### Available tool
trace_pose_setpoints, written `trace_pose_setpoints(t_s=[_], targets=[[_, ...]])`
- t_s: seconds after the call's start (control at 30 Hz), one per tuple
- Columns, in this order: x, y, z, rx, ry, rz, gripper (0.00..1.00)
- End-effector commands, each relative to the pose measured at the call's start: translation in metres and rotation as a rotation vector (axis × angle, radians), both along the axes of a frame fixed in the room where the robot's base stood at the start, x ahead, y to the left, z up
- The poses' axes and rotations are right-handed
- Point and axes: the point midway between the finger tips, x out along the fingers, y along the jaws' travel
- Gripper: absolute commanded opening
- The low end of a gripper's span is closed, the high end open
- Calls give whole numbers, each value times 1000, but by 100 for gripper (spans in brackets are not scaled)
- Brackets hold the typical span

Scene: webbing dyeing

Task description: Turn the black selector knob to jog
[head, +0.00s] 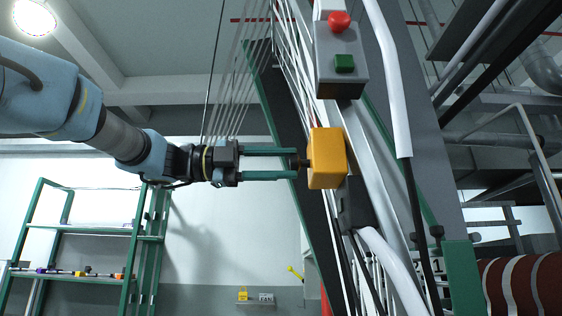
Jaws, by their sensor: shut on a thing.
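The black selector knob (301,163) sticks out to the left from the face of a yellow box (327,158) on the machine frame. My gripper (297,164) reaches in level from the left. Its two green fingers lie above and below the knob, shut on it. The fingertips hide part of the knob. The knob's pointer and any jog marking cannot be made out from this side.
Above the yellow box is a grey control box (338,72) with a red button (339,21) and a green button (344,63). White cables run close by on the right. A green shelf rack (82,228) stands at the left; the space below my arm is clear.

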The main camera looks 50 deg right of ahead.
Motion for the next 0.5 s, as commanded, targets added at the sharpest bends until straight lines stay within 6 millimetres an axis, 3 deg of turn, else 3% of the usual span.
trace_pose_setpoints(t_s=[0.3,0.33,0.5], targets=[[1,0,-1,2,0,1,0],[1,0,-1,2,0,1,43],[0,0,-1,2,0,1,62]])
